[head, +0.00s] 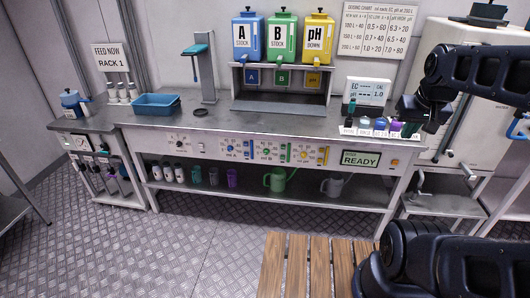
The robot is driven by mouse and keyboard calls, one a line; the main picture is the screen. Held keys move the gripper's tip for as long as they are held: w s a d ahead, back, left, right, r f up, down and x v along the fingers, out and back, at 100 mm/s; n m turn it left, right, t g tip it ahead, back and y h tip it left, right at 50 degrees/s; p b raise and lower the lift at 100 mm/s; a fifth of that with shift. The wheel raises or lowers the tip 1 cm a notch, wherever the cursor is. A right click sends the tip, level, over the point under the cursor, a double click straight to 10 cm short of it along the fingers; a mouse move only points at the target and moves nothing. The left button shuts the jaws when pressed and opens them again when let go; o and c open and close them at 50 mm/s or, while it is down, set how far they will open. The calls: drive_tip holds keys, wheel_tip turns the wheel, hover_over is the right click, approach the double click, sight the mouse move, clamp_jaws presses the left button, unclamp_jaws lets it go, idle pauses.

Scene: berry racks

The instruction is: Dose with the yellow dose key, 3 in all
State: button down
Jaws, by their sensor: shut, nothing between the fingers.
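The dosing panel on the bench front has a blue, a green and a yellow group of controls. The yellow group (304,155) is the rightmost, with a yellow round control and small buttons; which of them is the dose key is too small to tell. The yellow pH DOWN container (318,38) stands on the shelf above, right of the blue A stock (248,38) and green B stock (282,38) containers. A green display (360,158) reads READY. My gripper (408,128) is shut and empty, over the bench's right end, well right of the yellow group.
A meter (367,92) and several small bottles (380,124) stand near my gripper. A dosing chart (377,32) hangs on the wall. A blue tray (156,105) sits at the bench's left. Watering cans (276,180) stand on the lower shelf. A wooden slatted surface (315,265) lies in front.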

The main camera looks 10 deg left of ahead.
drive_tip(key=w+d+f+n+t, duration=0.1)
drive_tip(key=w+f+n, duration=0.2)
drive_tip(key=w, duration=0.7)
drive_tip(key=w+f+n+t, duration=0.1)
drive_tip(key=w+f+n, duration=0.15)
drive_tip(key=w, duration=0.75)
drive_tip(key=w+a+f+n+t, duration=0.25)
drive_tip(key=w+f+n, duration=0.45)
drive_tip(key=w+f, duration=0.75)
drive_tip(key=w+a+f+n+y, duration=0.2)
drive_tip(key=w+a+f+n, duration=0.15)
drive_tip(key=f, duration=0.45)
drive_tip(key=w+a+f+n+y, duration=0.2)
drive_tip(key=w+a+f, duration=0.15)
drive_tip(key=f, duration=0.35)
drive_tip(key=n+y, duration=0.4)
approach(320, 161)
drive_tip(key=s+a+f, duration=0.3)
drive_tip(key=s+a, duration=0.1)
drive_tip(key=s, duration=0.2)
drive_tip(key=shift+s+a+f+t, duration=0.15)
drive_tip(key=shift+a+f+t, duration=0.1)
drive_tip(key=shift+f, duration=0.1)
drive_tip(key=shift+s+a+f+t, duration=0.15)
drive_tip(key=shift+f+t, duration=0.05)
drive_tip(key=shift+f, duration=0.15)
drive_tip(key=shift+w, duration=0.1)
drive_tip(key=shift+w, duration=4.3)
drive_tip(key=shift+w, duration=0.1)
